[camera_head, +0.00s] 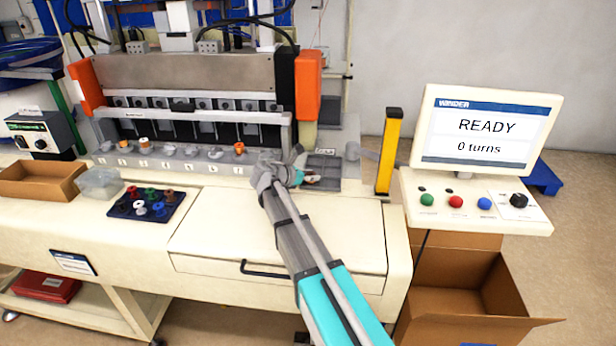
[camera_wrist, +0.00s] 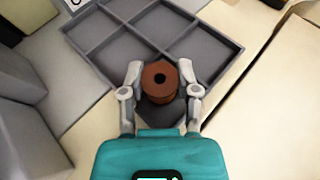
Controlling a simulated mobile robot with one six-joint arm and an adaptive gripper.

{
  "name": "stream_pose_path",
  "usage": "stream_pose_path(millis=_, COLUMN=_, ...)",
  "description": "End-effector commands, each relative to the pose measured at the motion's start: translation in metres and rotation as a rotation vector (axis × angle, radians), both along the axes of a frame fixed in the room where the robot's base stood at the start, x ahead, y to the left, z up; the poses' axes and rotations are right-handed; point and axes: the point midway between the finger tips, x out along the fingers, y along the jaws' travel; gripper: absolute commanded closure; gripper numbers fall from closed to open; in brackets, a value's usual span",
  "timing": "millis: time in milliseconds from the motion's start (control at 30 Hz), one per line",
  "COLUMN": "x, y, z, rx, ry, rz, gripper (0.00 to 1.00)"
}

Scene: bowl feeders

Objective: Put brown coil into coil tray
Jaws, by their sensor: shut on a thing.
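In the wrist view my gripper (camera_wrist: 160,85) is shut on the brown coil (camera_wrist: 162,80), a reddish-brown spool with a dark centre hole. The coil is over the near part of the grey coil tray (camera_wrist: 142,43), which is divided into several compartments. I cannot tell whether the coil touches the tray floor. The compartments that show behind the coil look empty. In the head view my gripper (camera_head: 300,178) is over the tray (camera_head: 322,165) at the right end of the machine, and the arm partly hides the tray. The coil is too small to make out clearly there.
A dark blue tray (camera_head: 172,205) with coloured spools stands on the left of the bench. A clear bin (camera_head: 98,180) and a cardboard box (camera_head: 38,192) are beside it. A yellow post (camera_head: 388,152) stands right of the coil tray. The monitor (camera_head: 488,128) reads READY, 0 turns.

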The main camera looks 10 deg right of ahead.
Motion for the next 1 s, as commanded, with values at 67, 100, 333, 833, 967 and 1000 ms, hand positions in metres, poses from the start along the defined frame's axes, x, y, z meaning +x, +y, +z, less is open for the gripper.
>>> stream_pose_path(millis=67, x=0.000, y=0.000, z=-0.003, rx=0.000, ry=0.000, rz=0.000, gripper=0.91)
stream_pose_path(millis=100, x=0.000, y=0.000, z=-0.004, rx=0.000, ry=0.000, rz=0.000, gripper=0.91)
stream_pose_path(millis=333, x=0.000, y=0.000, z=-0.002, rx=0.000, ry=0.000, rz=0.000, gripper=0.24)
stream_pose_path(millis=833, x=0.000, y=0.000, z=0.001, rx=0.000, ry=0.000, rz=0.000, gripper=0.24)
stream_pose_path(millis=967, x=-0.004, y=0.006, z=0.005, rx=0.000, ry=0.000, rz=0.001, gripper=0.24)
stream_pose_path(millis=1000, x=-0.005, y=0.010, z=0.007, rx=0.000, ry=0.000, rz=0.001, gripper=0.24)
